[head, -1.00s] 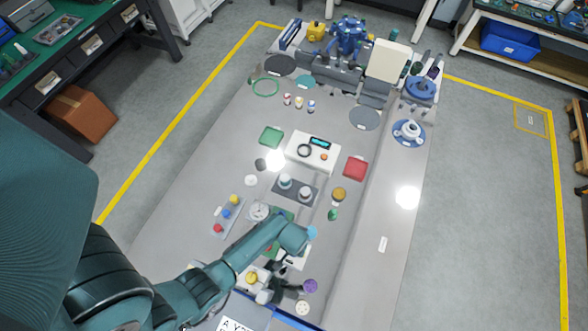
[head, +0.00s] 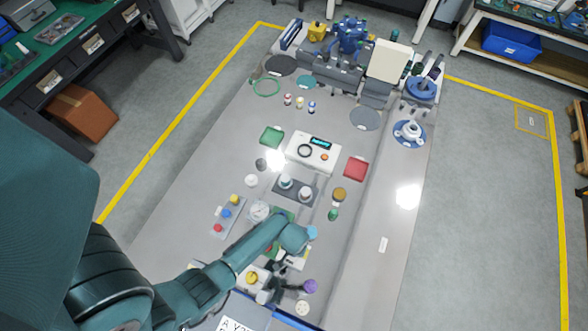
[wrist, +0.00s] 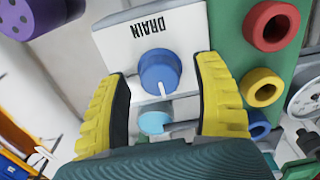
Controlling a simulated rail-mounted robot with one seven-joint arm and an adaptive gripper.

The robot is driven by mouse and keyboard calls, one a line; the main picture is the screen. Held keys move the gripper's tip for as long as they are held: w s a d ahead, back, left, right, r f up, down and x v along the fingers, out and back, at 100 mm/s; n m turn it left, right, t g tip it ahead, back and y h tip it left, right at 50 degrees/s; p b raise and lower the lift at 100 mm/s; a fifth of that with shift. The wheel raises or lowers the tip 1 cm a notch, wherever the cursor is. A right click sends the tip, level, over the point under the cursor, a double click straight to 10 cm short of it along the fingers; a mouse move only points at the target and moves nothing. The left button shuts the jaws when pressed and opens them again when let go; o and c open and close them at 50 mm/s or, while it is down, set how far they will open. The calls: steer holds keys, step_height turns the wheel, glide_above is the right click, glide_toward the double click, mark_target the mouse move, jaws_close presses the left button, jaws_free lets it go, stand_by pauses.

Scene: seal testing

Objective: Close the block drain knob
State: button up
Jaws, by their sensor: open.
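The blue drain knob (wrist: 160,72) with a white pointer line sits on a white plate (wrist: 120,45) marked DRAIN in the wrist view. The line runs from the knob's middle toward the lower edge of the picture. My gripper (wrist: 163,68) is open, with its yellow-and-black fingers on the left and right of the knob. I cannot tell whether either finger touches it. In the head view my gripper (head: 274,283) is low over the near end of the table, and I cannot make out the knob there.
A green panel with red (wrist: 271,25), yellow (wrist: 262,87) and blue (wrist: 257,125) rings stands right of the plate. A gauge (wrist: 308,98) is at the right edge. A purple part (wrist: 38,15) is at upper left. A light blue disc (wrist: 153,122) lies below the knob.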

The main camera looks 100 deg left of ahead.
step_height(320, 180, up, 12)
steer(key=shift+f, duration=0.2)
stand_by(0.5)
